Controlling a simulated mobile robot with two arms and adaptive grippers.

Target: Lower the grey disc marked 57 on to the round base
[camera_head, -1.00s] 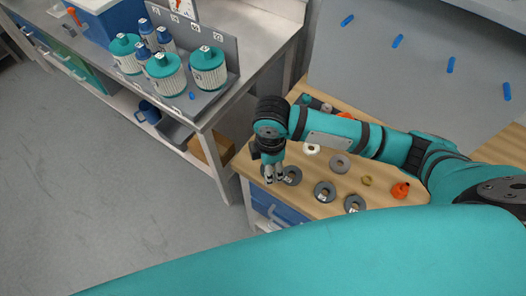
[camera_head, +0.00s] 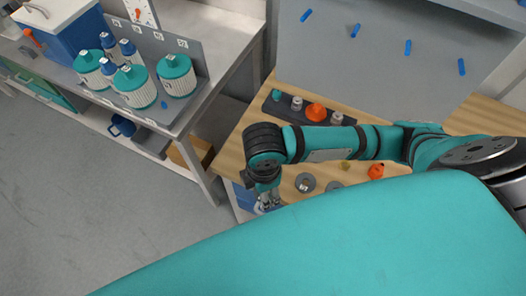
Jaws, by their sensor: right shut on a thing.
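My right gripper (camera_head: 268,204) points down over the left part of the wooden bench (camera_head: 232,160), close to its front edge. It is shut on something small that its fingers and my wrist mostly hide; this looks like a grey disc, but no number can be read. A grey disc with a pale label (camera_head: 305,182) lies on the bench to the right of the gripper. Another grey disc (camera_head: 333,186) shows partly behind my teal body. I cannot make out the round base. My left gripper is out of view.
An orange piece (camera_head: 376,171) and a small brass piece (camera_head: 346,165) stand right of the discs. A dark rack (camera_head: 277,106) with small parts lies behind my arm. A side bench holds teal-lidded vessels (camera_head: 135,86). My teal body hides the bench front.

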